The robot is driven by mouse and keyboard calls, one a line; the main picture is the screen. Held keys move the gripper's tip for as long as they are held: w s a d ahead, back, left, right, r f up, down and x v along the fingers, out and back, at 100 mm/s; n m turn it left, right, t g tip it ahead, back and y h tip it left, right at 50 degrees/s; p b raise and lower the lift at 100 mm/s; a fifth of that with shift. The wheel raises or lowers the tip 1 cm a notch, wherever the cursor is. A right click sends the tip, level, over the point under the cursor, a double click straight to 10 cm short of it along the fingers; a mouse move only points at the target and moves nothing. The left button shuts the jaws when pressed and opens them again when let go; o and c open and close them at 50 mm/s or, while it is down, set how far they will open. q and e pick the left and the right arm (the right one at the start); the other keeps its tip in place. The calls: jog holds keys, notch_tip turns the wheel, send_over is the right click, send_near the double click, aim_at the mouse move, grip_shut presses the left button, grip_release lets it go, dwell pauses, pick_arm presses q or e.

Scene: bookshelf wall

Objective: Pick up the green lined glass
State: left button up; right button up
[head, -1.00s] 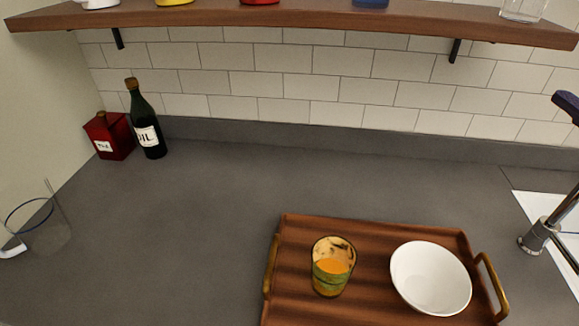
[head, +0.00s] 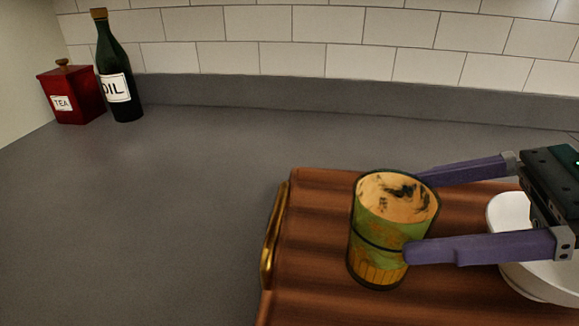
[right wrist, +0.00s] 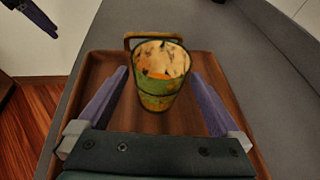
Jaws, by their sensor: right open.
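The green lined glass (head: 378,262) stands upright on the wooden tray, green with a dark band and an orange-brown inside. It also shows in the right wrist view (right wrist: 158,90), centred ahead of my right gripper. My right gripper (head: 418,215) comes in from the right, open, with purple fingers. In the head view, one fingertip overlaps the glass's near right side and the other lies behind its far right side. Whether they touch it I cannot tell. My left gripper (right wrist: 38,17) shows in part at the top left of the right wrist view; its opening is unclear.
The tray (head: 310,235) has a brass handle (head: 270,245) on its left. A white bowl (head: 512,225) sits on it, partly hidden by my right gripper. A dark oil bottle (head: 118,75) and a red tea tin (head: 70,95) stand at the back left. The left counter is clear.

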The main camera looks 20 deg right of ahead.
aim_at(358, 218)
jog(key=x, duration=0.7)
jog(key=shift+r+p, duration=0.1)
jog(key=shift+p, duration=0.2)
jog(key=c, duration=1.4)
pick_arm(q)
jog(key=shift+r, duration=0.35)
pick_arm(e)
jog(key=shift+o, duration=0.2)
jog(key=shift+r, duration=0.2)
